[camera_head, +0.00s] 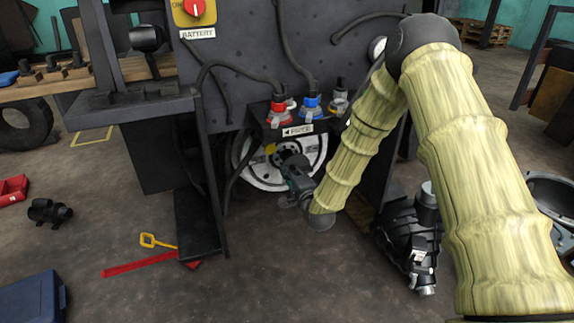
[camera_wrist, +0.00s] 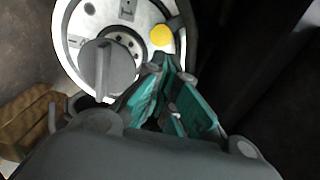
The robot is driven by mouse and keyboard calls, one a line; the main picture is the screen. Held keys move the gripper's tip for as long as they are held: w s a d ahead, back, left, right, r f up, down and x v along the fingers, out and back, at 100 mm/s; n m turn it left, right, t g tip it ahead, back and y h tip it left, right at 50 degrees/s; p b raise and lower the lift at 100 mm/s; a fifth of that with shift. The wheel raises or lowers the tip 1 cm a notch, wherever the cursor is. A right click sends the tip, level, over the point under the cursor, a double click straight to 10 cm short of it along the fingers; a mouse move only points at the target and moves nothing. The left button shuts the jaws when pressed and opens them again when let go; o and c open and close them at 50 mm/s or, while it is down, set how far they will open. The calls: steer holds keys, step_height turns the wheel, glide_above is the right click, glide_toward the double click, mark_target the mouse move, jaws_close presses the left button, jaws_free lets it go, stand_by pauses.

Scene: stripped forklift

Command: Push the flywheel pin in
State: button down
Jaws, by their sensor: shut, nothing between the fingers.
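The flywheel (camera_head: 248,176) is a pale, upright disc with a dark hub, set in the opening low in the forklift body. It also shows in the wrist view (camera_wrist: 73,27). A round yellow piece (camera_wrist: 161,36) is on its face near the rim; it looks like the flywheel pin, but I cannot tell how far it sticks out. The yellow also shows in the head view (camera_head: 270,148). A grey ridged knob (camera_wrist: 105,68) covers part of the hub. My gripper (camera_head: 291,163) is shut and empty in front of the flywheel. Its teal fingers (camera_wrist: 172,72) end just below the yellow piece; contact is unclear.
Red and blue capped fittings (camera_head: 310,103) with hoses sit above the flywheel. A black leg plate (camera_head: 200,215) stands left of the opening. A dark machine part (camera_head: 410,240) is on the floor to the right. A yellow-handled red tool (camera_head: 140,262) lies on the floor.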

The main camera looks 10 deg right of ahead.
steer(key=shift+s, duration=0.2)
steer(key=s+f+n+g, duration=0.9)
steer(key=s+f, duration=1.6)
steer(key=s+d+f+n+g+h, duration=0.1)
steer(key=s+f+n+g, duration=0.15)
steer(key=s, duration=0.75)
steer(key=s+f+n+g, duration=0.2)
steer(key=s+g, duration=0.1)
steer(key=s, duration=0.8)
steer(key=s+d+f+n+g+h, duration=0.1)
steer(key=s+f+n+g, duration=0.15)
steer(key=s, duration=0.75)
step_height(320, 180, up, 32)
steer(key=p, duration=3.1)
steer(key=shift+g, duration=0.3)
steer(key=shift+w+f, duration=0.1)
steer(key=shift+f, duration=0.05)
